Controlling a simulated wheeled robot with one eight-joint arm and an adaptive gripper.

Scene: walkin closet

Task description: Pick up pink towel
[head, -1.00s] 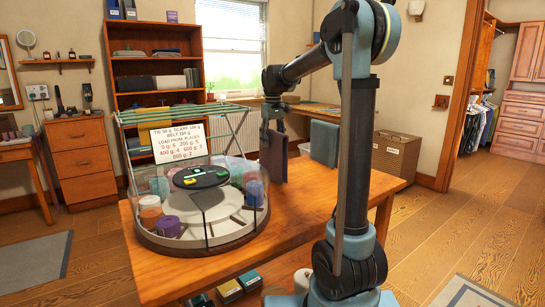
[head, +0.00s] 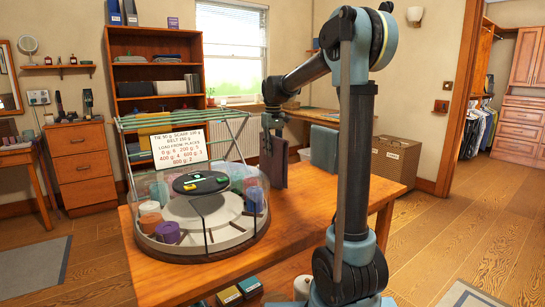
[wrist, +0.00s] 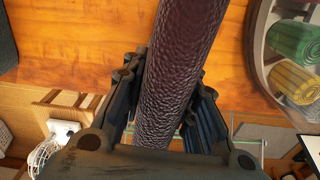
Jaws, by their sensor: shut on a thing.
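My gripper (head: 272,130) is shut on a dark maroon, flat, leathery-textured thing (head: 273,165) that hangs upright at the far side of the wooden table (head: 310,205). In the wrist view the maroon thing (wrist: 178,75) runs up between both fingers. Its colour is dark maroon rather than clear pink, and I cannot tell whether it is the pink towel. A round clear-walled carousel (head: 205,240) stands left of my gripper and holds several coloured rolls, among them a pinkish one (head: 250,182) partly hidden behind the clear wall.
A grey-blue panel (head: 324,148) stands just right of the held thing. A sign (head: 180,150) and green rods (head: 190,118) rise above the carousel. A tall bookshelf (head: 158,60) is behind. The table's right part is clear. A woven box (head: 397,158) stands behind it.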

